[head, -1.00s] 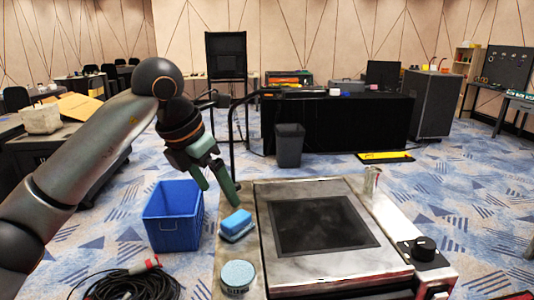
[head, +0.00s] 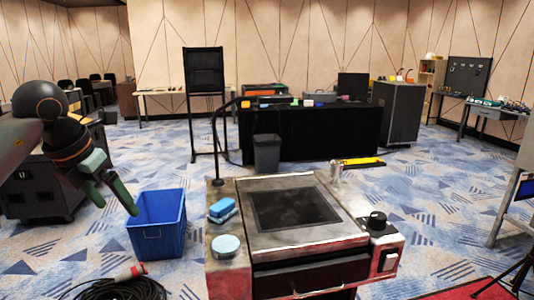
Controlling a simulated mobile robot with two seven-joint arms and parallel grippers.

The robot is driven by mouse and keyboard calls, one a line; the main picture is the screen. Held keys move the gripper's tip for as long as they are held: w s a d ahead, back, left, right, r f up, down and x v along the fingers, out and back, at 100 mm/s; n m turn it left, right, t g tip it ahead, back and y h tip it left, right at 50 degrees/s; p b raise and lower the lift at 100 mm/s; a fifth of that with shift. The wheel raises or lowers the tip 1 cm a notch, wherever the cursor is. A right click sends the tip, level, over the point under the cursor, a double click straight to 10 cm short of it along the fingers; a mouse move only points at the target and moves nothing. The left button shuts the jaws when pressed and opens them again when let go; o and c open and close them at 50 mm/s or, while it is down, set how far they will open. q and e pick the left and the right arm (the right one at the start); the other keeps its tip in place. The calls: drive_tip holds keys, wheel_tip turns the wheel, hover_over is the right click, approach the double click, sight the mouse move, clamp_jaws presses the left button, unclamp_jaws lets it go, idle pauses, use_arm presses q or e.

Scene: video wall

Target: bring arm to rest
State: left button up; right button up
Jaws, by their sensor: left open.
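My left gripper (head: 122,200) with green fingers hangs at the left, open and empty. It points down and to the right, in front of the blue crate's left rim in the picture. The upper part of my left arm shows at the far left edge. My right gripper does not show.
A metal cooker-like unit (head: 272,240) stands in front. A blue sponge (head: 222,210) and a round light-blue tin (head: 226,245) sit on its left side, a can (head: 336,171) at its back right. A blue crate (head: 158,236) and coiled black cable (head: 118,289) are on the floor.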

use_arm(q)
drive_tip(key=s+a+n, duration=0.2)
drive_tip(key=a, duration=0.6)
drive_tip(key=s+d+f+n+t+h, duration=0.25)
drive_tip(key=d+f+n+h, duration=0.25)
drive_tip(key=d+f+h, duration=1.05)
drive_tip(key=s+a+f+n+t+y, duration=0.35)
drive_tip(key=f+n+y, duration=0.25)
drive_tip(key=f+n, duration=0.3)
drive_tip(key=s+a+f+n+t+y, duration=0.25)
drive_tip(key=a+f+n+y, duration=0.35)
drive_tip(key=f, duration=0.4)
drive_tip(key=s+a+f+n+g+y, duration=0.45)
drive_tip(key=s+f+n, duration=0.25)
drive_tip(key=s+f, duration=0.6)
drive_tip(key=s+d+n+t+h, duration=0.15)
drive_tip(key=d+n, duration=0.65)
drive_tip(key=d, duration=1)
drive_tip(key=shift+h, duration=0.35)
drive_tip(key=r+p, duration=0.2)
drive_tip(key=p, duration=0.1)
drive_tip(key=r+p, duration=0.1)
drive_tip(key=r, duration=0.1)
drive_tip(key=shift+s+d+p, duration=0.3)
drive_tip(key=shift+p, duration=0.05)
